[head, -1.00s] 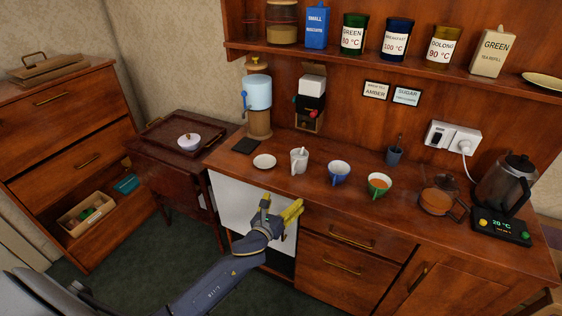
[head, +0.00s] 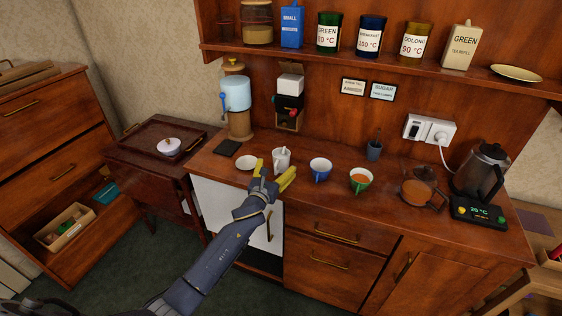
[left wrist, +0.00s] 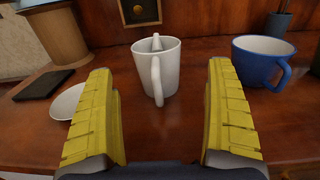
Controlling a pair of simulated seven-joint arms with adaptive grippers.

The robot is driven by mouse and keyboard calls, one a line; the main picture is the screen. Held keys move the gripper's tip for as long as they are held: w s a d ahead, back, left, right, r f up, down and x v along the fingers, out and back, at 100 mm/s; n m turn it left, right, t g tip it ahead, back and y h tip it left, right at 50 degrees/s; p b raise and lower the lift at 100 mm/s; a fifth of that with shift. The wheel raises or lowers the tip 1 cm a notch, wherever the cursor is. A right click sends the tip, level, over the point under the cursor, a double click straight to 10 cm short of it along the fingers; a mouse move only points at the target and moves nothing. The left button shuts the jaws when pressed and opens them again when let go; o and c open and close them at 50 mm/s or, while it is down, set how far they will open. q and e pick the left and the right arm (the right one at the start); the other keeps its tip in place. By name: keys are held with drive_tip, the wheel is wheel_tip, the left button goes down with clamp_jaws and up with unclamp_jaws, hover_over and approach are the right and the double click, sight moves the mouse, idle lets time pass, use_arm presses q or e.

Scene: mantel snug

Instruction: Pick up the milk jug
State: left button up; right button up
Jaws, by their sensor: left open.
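The white milk jug (head: 281,160) stands upright on the wooden counter, between a white saucer and a blue cup. My right gripper is not in view.
The white saucer (head: 246,163) lies left of the jug. The blue cup (head: 320,170) is close on its right, then a green cup of tea (head: 360,180), a glass teapot (head: 420,192) and a kettle (head: 484,172). A dark flat square (head: 227,147) lies further left.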

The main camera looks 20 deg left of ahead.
sight(281, 158)
use_arm(q)
drive_tip(key=shift+w, duration=3.1)
drive_tip(key=c, duration=1.5)
drive_tip(key=shift+c, duration=0.2)
drive_tip(key=shift+r, duration=0.1)
